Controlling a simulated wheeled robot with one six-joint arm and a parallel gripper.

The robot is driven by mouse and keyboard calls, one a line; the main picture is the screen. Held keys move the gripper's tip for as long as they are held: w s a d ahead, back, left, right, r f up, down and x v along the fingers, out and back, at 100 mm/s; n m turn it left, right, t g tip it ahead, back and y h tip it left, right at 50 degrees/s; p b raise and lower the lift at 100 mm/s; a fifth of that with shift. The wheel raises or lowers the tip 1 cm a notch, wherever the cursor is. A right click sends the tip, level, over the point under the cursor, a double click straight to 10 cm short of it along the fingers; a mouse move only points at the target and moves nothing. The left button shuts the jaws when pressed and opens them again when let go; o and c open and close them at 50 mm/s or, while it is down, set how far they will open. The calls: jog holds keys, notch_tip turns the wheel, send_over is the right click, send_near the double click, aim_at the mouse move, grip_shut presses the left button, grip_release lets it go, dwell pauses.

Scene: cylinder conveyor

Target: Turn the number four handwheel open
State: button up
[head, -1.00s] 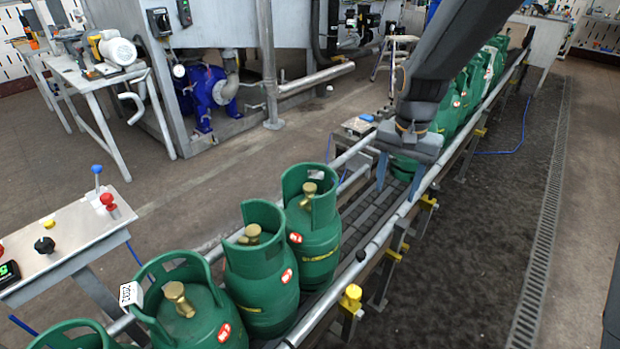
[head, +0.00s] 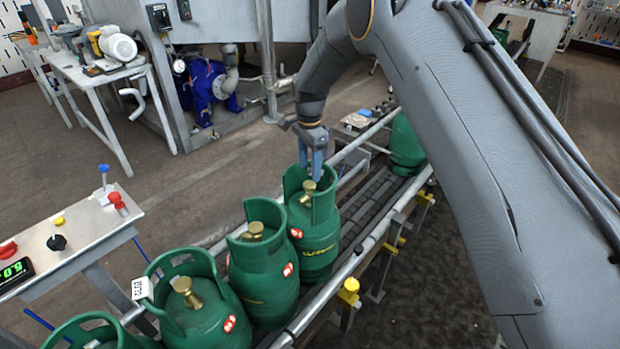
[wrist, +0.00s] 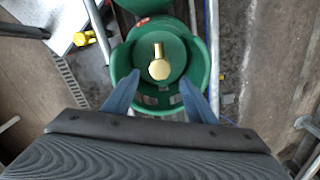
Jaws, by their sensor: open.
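A row of green gas cylinders, each with a brass handwheel inside an open collar, stands on the conveyor. In the head view my gripper (head: 312,172) points down into the collar of the farthest cylinder of the near group (head: 316,240), just over its brass handwheel (head: 308,187). In the wrist view the brass handwheel (wrist: 159,66) lies ahead of and between my open fingers (wrist: 159,84), inside the green collar (wrist: 119,62). The gripper holds nothing. I cannot tell whether the fingers touch the handwheel. The red stickers' numbers are too small to read.
Nearer cylinders (head: 262,275) (head: 208,318) stand close beside this one. Another green cylinder (head: 404,145) stands farther along, past a bare stretch of conveyor (head: 368,202). Metal side rails (head: 395,212) edge the belt. A control table (head: 85,232) stands at the left.

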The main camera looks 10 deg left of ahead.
aim_at(309, 184)
jog(key=shift+f+p, duration=0.8)
jog(key=shift+f, duration=2)
jog(key=shift+c, duration=0.3)
jog(key=c, duration=1)
